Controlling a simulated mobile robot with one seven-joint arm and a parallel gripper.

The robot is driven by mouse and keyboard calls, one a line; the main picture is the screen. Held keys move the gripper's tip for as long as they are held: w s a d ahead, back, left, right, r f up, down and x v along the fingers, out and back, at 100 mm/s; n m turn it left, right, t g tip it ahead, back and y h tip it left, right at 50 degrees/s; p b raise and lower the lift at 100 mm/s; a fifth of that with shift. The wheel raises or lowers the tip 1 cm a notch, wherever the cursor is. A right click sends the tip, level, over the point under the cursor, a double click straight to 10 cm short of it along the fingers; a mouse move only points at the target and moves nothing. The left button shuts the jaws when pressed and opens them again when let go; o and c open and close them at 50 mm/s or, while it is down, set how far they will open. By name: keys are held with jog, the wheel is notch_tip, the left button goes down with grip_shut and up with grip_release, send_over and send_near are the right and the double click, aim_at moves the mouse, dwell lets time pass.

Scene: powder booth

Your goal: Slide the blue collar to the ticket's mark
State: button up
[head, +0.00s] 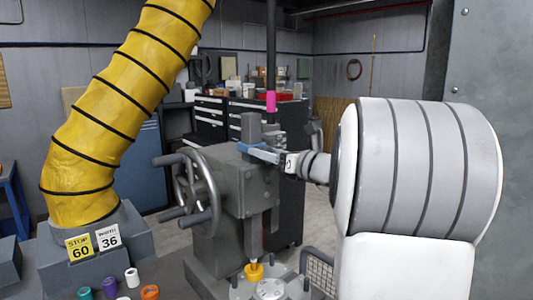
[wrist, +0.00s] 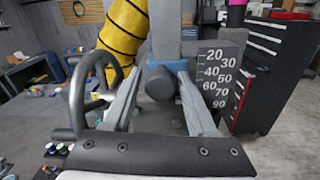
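A yellow ticket (head: 79,247) reading "STOP 60" stands at the lower left in the head view. A blue part (head: 258,153), where the collar appears to be, shows at the upright post of the grey machine. My gripper (head: 272,155) reaches to it from the right. In the wrist view my gripper's two fingers (wrist: 160,76) stand on either side of a dark round knob (wrist: 160,83) at the post. Most of the collar is hidden, and I cannot tell whether the fingers press on it. The numbered scale (wrist: 213,80), 20 to 90, is right of the fingers.
A handwheel (head: 196,190) sits on the machine's left side. A white ticket (head: 108,237) reads "WIDTH 36". A yellow duct (head: 120,110) rises at the left.

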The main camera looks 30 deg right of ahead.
jog(key=shift+o, duration=0.7)
jog(key=s+d+b, duration=0.2)
jog(key=s+d, duration=0.1)
jog(key=s, duration=1.4)
jog(key=shift+d+b, duration=0.15)
jog(key=shift+b, duration=0.25)
